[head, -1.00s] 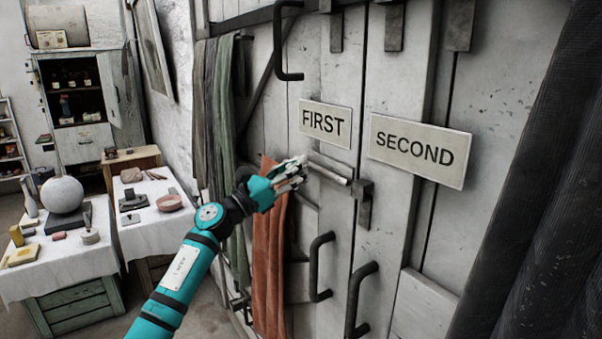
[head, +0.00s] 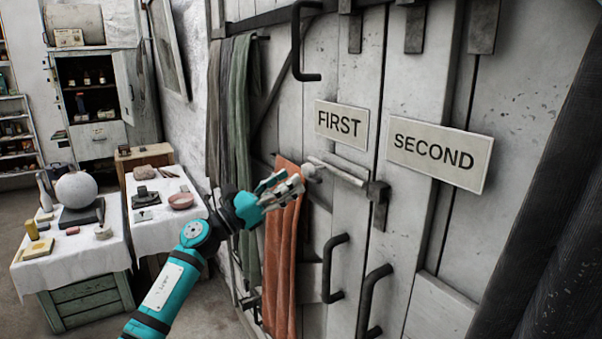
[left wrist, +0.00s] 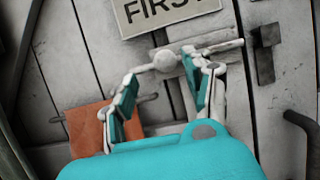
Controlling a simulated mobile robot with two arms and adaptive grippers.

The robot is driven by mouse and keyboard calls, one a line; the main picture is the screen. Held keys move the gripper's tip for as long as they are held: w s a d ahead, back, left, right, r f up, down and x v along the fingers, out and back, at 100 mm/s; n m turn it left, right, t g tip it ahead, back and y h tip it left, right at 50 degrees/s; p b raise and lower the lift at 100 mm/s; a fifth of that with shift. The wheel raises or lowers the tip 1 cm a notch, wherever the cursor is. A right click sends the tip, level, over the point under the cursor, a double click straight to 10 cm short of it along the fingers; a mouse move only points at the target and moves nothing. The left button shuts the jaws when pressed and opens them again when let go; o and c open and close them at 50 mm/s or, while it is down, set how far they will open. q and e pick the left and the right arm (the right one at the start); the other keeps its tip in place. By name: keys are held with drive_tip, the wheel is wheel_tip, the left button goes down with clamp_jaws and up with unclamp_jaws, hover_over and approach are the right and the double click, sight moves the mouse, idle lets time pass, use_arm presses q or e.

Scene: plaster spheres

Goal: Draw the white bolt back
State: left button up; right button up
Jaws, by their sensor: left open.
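The white bolt (head: 342,173) is a pale bar lying across the grey doors below the FIRST sign (head: 341,123). Its round knob (head: 309,170) is at its left end. In the wrist view the bar (left wrist: 225,46) ends close to a dark bracket (left wrist: 264,48), apparently with a small gap. My left gripper (head: 288,184) is open and empty, just left of and below the knob. In the left wrist view the knob (left wrist: 165,61) shows between and beyond the fingertips of the gripper (left wrist: 160,72), with no clear contact. My right gripper is out of view.
A SECOND sign (head: 438,154) hangs to the right. Dark handles (head: 336,268) stick out below the bolt, and another (head: 297,50) above. An orange cloth (head: 283,250) hangs below my gripper. Covered tables (head: 75,256) stand at the left.

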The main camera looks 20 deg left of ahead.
use_arm(q)
drive_tip(key=v, duration=0.6)
drive_tip(key=shift+s, duration=0.15)
drive_tip(key=shift+a+f, duration=0.1)
drive_tip(key=shift+a, duration=0.05)
